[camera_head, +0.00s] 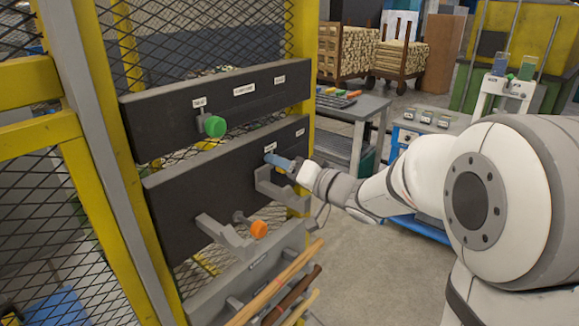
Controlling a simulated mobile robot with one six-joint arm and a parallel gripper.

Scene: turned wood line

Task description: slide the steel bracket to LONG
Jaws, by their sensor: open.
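Two grey brackets stick out from the dark middle panel (175,200) on the yellow mesh frame. The left bracket (226,234) sits lower, beside an orange knob (258,229). The right bracket (276,188) is at the panel's right part. I cannot tell which is the steel bracket. My gripper (290,165) is in front of the panel, just above the right bracket. A blue part (276,161) shows at its tip, and I cannot tell whether it is a knob or part of the gripper. The fingers are small and mostly hidden. Small white labels (270,147) above are too small to read.
A dark upper panel (160,125) carries a green knob (214,126) and several labels. Wooden rods (275,295) rest on a lower grey rack. A grey table (355,105) and a blue-sided cabinet (405,128) stand behind my arm. Floor shows below my arm.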

